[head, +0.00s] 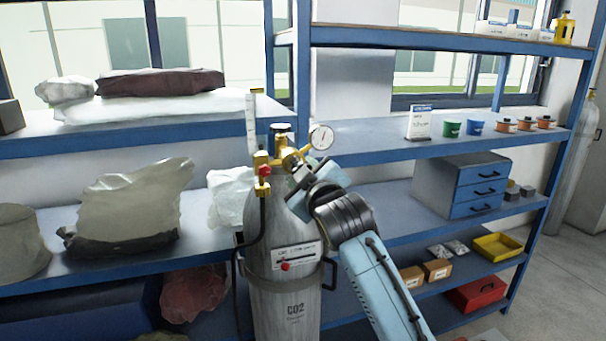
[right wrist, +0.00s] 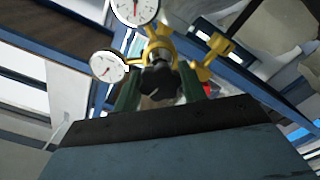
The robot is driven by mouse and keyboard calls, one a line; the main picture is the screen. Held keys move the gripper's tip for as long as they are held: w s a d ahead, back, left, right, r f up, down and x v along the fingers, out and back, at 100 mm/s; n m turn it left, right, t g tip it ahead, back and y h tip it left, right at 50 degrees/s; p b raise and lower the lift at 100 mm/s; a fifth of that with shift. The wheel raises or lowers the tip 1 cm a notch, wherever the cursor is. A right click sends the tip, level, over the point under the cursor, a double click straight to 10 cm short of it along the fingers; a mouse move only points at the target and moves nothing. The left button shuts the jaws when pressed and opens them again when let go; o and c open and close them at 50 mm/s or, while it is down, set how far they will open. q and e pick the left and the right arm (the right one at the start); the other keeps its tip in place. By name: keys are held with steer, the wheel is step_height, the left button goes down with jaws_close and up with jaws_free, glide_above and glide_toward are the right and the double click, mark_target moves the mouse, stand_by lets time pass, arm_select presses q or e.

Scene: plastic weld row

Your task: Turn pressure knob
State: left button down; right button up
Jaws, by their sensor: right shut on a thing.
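A grey CO2 cylinder (head: 285,275) stands upright in front of the shelves, with a brass regulator (head: 285,157) on top. A round white gauge (head: 321,137) faces me beside it. The black pressure knob (right wrist: 158,82) shows in the right wrist view between the green fingers of my right gripper (right wrist: 160,90), below the brass body. My right gripper (head: 297,180) is shut on the knob, and in the head view it hides it. Two gauges, one upper (right wrist: 135,8) and one left (right wrist: 108,67), show in the wrist view. My left gripper is not in view.
A black hose (head: 262,220) hangs from the regulator's left side, near a red part (head: 265,170) and a clear upright tube (head: 251,120). Blue shelves (head: 400,145) with bags, cups and a drawer unit (head: 465,185) stand close behind. Open floor lies at the right.

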stand_by(0.3)
steer(key=o, duration=1)
steer(key=shift+c, duration=0.2)
steer(key=b+v, duration=0.3)
steer(key=v, duration=1)
steer(key=shift+s, duration=0.15)
steer(key=shift+d, duration=0.1)
